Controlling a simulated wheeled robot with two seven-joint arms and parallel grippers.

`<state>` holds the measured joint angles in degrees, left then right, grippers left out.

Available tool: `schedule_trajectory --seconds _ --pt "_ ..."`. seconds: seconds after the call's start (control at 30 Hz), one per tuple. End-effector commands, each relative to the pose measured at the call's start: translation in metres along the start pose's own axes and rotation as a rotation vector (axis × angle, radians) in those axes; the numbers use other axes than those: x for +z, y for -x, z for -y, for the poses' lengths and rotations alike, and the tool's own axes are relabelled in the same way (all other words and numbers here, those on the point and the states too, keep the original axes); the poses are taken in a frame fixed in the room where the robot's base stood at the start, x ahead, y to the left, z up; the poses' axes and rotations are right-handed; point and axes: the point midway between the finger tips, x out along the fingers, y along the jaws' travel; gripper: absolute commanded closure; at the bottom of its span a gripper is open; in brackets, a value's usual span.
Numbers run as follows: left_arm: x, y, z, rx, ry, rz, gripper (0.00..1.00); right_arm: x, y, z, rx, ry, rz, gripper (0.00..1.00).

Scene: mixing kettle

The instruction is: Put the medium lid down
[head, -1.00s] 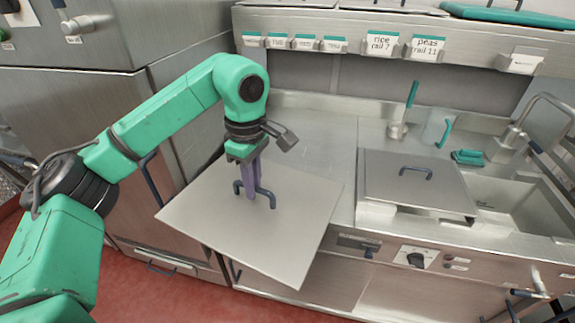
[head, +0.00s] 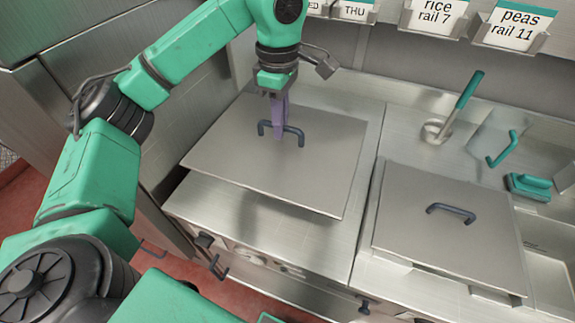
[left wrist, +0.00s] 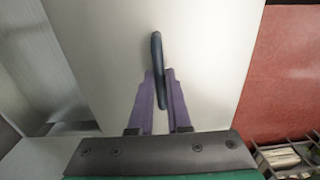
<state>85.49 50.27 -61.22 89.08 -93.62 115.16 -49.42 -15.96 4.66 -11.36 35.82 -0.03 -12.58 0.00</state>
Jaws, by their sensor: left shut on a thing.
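The medium lid (head: 215,155) is a flat grey metal plate with a dark bar handle. My left gripper (head: 279,138) is shut on that handle, its purple fingers on either side of the bar. The handle also shows between the fingers in the left wrist view (left wrist: 157,60). In the head view the lid is over the left part of the steel counter (head: 270,225), nearly level. A dark shadow lies under its front edge, and its underside is hidden, so I cannot tell if it touches anything. My right gripper is not in view.
A second metal lid (head: 420,205) with a dark handle lies on the counter to the right. Behind it are a teal-handled tool (head: 458,108) and a teal brush (head: 528,186). Label holders (head: 510,28) line the back ledge. Bare counter shows in front of the held lid.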

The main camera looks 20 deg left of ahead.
Motion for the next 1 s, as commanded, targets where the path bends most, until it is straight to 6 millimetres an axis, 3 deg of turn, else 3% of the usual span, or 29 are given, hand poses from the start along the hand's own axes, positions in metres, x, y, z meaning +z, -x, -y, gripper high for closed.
schedule_trajectory --seconds 0.03,0.13,0.27,0.4,0.6,0.73,1.0 --pt "0.0 -0.021 0.002 -0.007 -0.002 0.002 1.0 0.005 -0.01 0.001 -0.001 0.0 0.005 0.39" --pt "0.0 -0.05 0.002 -0.008 -0.001 0.001 1.0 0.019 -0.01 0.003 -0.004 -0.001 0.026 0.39" --pt "-0.001 -0.085 0.002 -0.007 0.001 -0.002 1.0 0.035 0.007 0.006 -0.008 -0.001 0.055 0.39" --pt "-0.001 -0.123 0.002 -0.005 0.0 0.0 1.0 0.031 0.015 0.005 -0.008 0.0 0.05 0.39" --pt "-0.001 -0.155 0.001 -0.004 0.0 -0.001 1.0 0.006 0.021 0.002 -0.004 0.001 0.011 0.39" --pt "0.0 -0.178 0.001 -0.003 0.0 0.0 1.0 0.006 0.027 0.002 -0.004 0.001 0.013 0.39" --pt "0.0 -0.184 0.0 0.001 0.0 0.001 1.0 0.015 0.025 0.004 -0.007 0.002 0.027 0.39"
